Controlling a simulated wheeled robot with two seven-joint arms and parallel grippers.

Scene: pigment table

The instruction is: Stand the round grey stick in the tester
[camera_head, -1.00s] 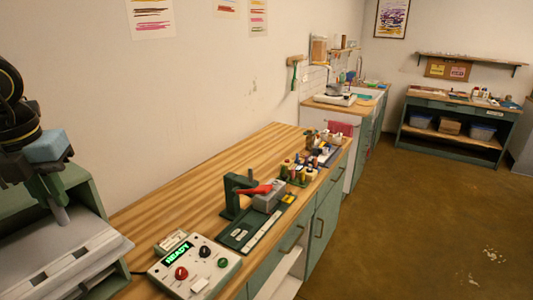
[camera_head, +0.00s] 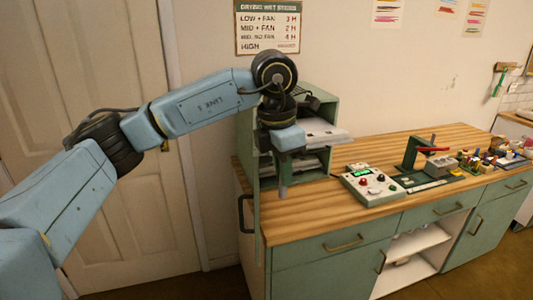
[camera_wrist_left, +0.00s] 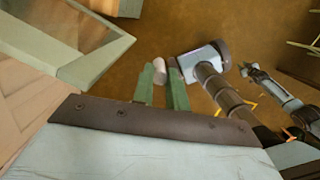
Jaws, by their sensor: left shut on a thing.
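My left gripper (camera_head: 283,168) points down in front of the green shelf unit at the left end of the bench. It is shut on the round grey stick (camera_head: 283,191), which hangs roughly upright below it. In the wrist view the stick's pale end (camera_wrist_left: 159,69) shows between the green fingers (camera_wrist_left: 164,88). The tester, which I take to be the green stand with a red lever and grey block (camera_head: 411,153), stands on the bench to the right, apart from the stick. My right gripper seems to show small in the wrist view (camera_wrist_left: 248,71); its jaws are unclear.
A control box (camera_head: 371,186) with a lit green display and knobs sits between the shelf unit (camera_head: 247,150) and the stand. Bottles and small items (camera_head: 482,160) crowd the bench's right part. Bare wood (camera_head: 300,215) lies along the front left.

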